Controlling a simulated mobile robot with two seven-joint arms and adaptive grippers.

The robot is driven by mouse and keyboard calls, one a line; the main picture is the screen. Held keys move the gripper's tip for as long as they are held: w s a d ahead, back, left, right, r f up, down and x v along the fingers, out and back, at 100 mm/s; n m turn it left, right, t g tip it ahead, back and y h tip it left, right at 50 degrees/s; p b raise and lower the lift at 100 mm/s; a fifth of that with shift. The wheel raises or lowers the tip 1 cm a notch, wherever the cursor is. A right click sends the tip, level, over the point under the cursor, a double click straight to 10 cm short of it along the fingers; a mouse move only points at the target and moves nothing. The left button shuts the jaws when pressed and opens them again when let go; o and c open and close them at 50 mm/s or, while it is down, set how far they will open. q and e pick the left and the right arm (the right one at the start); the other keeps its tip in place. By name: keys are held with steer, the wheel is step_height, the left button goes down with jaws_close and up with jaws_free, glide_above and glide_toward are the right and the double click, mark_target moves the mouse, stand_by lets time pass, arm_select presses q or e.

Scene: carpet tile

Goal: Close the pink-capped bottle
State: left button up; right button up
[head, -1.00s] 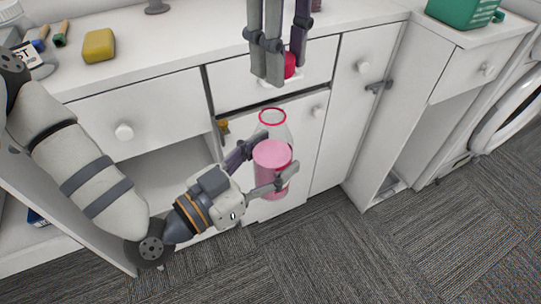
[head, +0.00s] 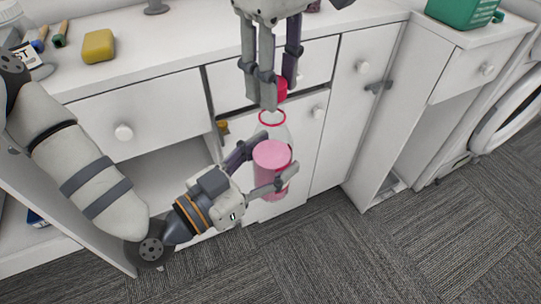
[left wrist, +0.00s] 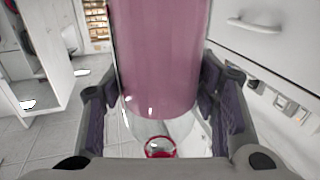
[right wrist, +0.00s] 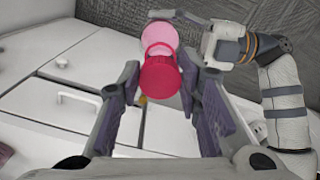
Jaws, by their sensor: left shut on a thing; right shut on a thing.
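The bottle (head: 272,185) is clear, with pink contents and a red-rimmed mouth (head: 272,110), and looks roughly upright. My left gripper (head: 264,167) is shut around its body from the left. In the left wrist view the pink body (left wrist: 160,55) fills the space between the fingers, with the red rim (left wrist: 160,150) below it. My right gripper (head: 279,92) points down and is shut on the pinkish-red cap (head: 281,88), just above the mouth. The right wrist view shows the cap (right wrist: 160,80) overlapping the bottle (right wrist: 162,36).
White drawers and cabinet doors (head: 345,125) stand close behind the bottle. The counter holds a yellow sponge (head: 98,46) and brushes (head: 60,34) at left. A green container (head: 462,12) stands at upper right. The carpet floor (head: 400,250) in front is clear.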

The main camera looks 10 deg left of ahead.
stand_by(0.4)
steer(key=shift+f, duration=0.9)
steer(key=shift+f, duration=0.55)
stand_by(0.3)
steer(key=m, duration=0.5)
steer(key=shift+s, duration=0.1)
steer(key=m, duration=0.4)
steer(key=shift+a+m, duration=0.2)
steer(key=shift+m, duration=0.2)
steer(key=o, duration=0.7)
